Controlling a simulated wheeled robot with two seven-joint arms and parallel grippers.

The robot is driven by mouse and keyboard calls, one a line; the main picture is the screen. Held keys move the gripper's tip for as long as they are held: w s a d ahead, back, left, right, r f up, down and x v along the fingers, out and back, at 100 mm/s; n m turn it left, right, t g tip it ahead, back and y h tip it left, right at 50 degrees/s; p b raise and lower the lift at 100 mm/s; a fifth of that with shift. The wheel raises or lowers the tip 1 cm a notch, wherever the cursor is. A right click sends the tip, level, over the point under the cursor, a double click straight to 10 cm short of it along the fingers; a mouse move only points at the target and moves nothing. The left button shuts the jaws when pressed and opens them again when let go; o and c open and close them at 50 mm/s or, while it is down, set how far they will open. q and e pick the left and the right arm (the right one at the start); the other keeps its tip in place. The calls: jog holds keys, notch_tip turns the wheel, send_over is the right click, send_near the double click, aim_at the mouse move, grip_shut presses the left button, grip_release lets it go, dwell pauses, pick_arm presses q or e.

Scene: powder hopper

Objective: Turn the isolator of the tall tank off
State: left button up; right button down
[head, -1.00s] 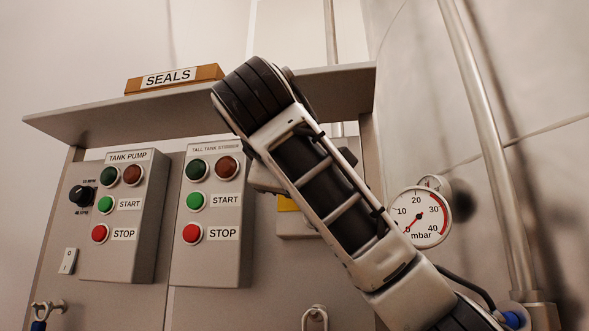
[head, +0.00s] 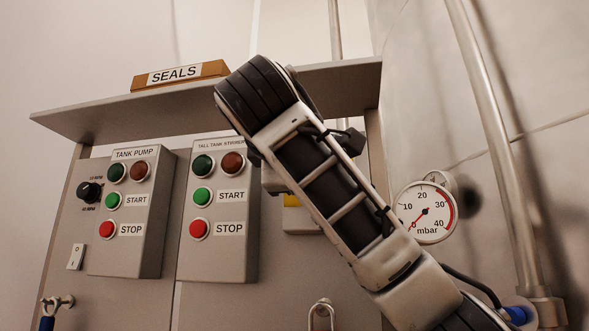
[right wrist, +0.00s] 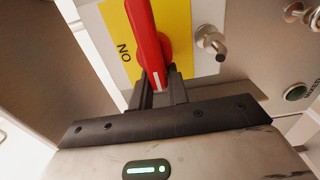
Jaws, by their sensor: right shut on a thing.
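The isolator's red handle (right wrist: 148,38) stands on a yellow plate (right wrist: 176,20) in the right wrist view. The plate carries the word ON, seen turned. My right gripper (right wrist: 158,88) is shut on the lower end of this handle. In the head view my right arm crosses in front of the isolator. Only a bit of its yellow plate (head: 292,201) and grey box (head: 298,222) shows there; the red handle is hidden. My left gripper is in neither view.
Left of the arm are the tall tank stirrer box (head: 228,262) and the tank pump box (head: 140,258). A shelf (head: 100,118) with a SEALS box (head: 218,68) juts out above. A gauge (head: 427,212) and a pipe (head: 492,150) are at right. A metal stud (right wrist: 211,43) stands beside the handle.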

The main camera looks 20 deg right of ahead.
jog(key=c, duration=1.5)
grip_release()
jog(key=shift+d+f, duration=0.1)
jog(key=shift+d, duration=0.2)
jog(key=shift+o, duration=0.7)
jog(key=shift+s+d, duration=0.2)
jog(key=shift+a, duration=0.25)
jog(key=shift+s+a, duration=0.2)
jog(key=shift+s, duration=0.05)
pick_arm(q)
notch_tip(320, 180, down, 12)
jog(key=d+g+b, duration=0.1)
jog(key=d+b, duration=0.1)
jog(key=b, duration=0.8)
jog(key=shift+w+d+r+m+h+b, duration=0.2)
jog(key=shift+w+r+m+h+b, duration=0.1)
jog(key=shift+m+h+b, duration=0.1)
pick_arm(e)
jog(key=v, duration=1.5)
